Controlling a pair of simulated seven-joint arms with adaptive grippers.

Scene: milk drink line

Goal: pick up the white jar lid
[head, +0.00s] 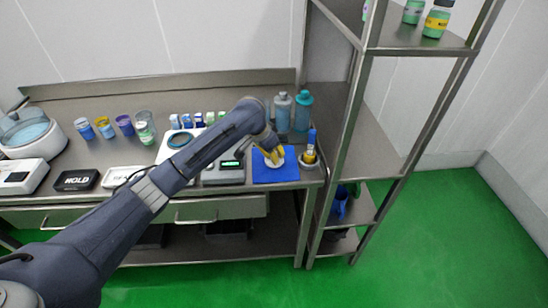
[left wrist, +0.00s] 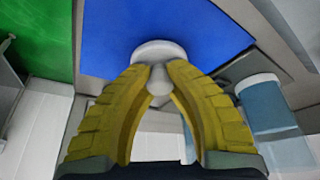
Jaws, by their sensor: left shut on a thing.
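The white jar lid (left wrist: 158,49) is a round disc with a pale knob on it. In the left wrist view my left gripper (left wrist: 158,70) has its two yellow fingers closed on the knob, one tip on each side. In the head view the left gripper (head: 271,156) is over the blue mat (head: 262,176), with part of the white lid (head: 278,162) showing at its fingers. I cannot tell whether the lid touches the mat. My right gripper is in neither view.
Two bluish bottles (head: 303,112) stand behind the mat. A small holder (head: 309,160) with blue and yellow things stands to its right, beside a metal shelf rack (head: 345,130). A scale (head: 224,175) is to its left. Several cups and devices fill the table's left side.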

